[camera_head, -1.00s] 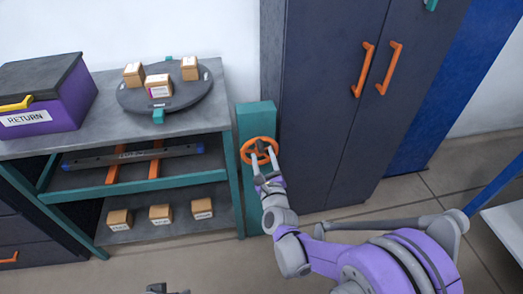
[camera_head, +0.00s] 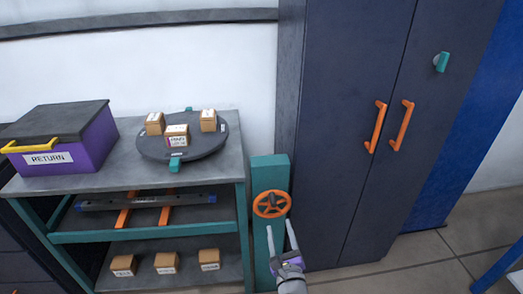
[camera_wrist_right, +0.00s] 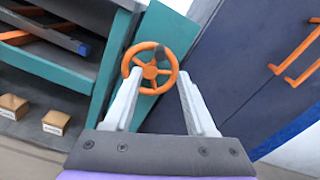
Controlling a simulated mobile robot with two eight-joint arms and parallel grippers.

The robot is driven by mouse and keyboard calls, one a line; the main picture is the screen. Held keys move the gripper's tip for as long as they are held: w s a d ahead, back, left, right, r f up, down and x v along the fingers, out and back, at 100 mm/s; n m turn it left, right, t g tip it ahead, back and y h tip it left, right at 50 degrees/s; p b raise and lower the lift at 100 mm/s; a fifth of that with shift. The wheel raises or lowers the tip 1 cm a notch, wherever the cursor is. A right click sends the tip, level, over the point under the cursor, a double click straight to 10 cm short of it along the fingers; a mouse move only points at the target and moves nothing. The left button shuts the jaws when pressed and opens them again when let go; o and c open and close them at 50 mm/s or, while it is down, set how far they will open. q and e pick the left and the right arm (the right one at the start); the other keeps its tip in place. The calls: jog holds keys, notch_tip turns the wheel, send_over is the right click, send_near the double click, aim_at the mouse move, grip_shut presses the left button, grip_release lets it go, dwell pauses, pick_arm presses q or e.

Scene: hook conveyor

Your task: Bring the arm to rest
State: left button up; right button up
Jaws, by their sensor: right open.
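My right gripper (camera_head: 281,238) is open and empty, low in front of the teal post (camera_head: 262,169). An orange handwheel (camera_head: 271,204) is mounted on that post. The gripper is just below and to the right of the wheel in the head view, apart from it. In the right wrist view the wheel (camera_wrist_right: 150,73) shows beyond and between the two light grey fingers (camera_wrist_right: 160,95), with no finger closed on it. My left gripper is in neither view.
A shelf unit (camera_head: 145,231) on the left bears a purple RETURN box (camera_head: 90,150) and a dark turntable (camera_head: 205,143) with small cartons. A dark cabinet (camera_head: 335,110) with orange handles (camera_head: 376,127) stands at right. Floor shows at lower right.

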jog(key=s+d+f+n+g, duration=0.2)
jog(key=s+d+n+g, duration=0.15)
jog(key=s+n, duration=0.6)
jog(key=s+d+f+n+g, duration=0.2)
jog(key=s+n+g, duration=0.3)
jog(key=s+n, duration=0.5)
jog(key=s+d+f+n+g, duration=0.3)
jog(key=s+n+g, duration=0.2)
jog(key=s+n, duration=0.5)
pick_arm(q)
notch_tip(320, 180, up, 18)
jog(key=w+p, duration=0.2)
jog(key=p, duration=1.3)
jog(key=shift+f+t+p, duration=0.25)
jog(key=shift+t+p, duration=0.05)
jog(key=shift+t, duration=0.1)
pick_arm(e)
jog(key=w+r+n, duration=0.1)
jog(key=w+r, duration=0.1)
jog(key=r, duration=0.7)
jog(key=w+r, duration=0.2)
jog(key=r, duration=0.6)
jog(key=shift+w+a+r+n+t+h, duration=0.3)
jog(key=shift+w+a+r+n+t, duration=0.05)
jog(key=shift+w+r+t, duration=0.1)
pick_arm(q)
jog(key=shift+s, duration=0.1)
pick_arm(e)
jog(key=shift+s, duration=0.2)
jog(key=shift+w, duration=0.1)
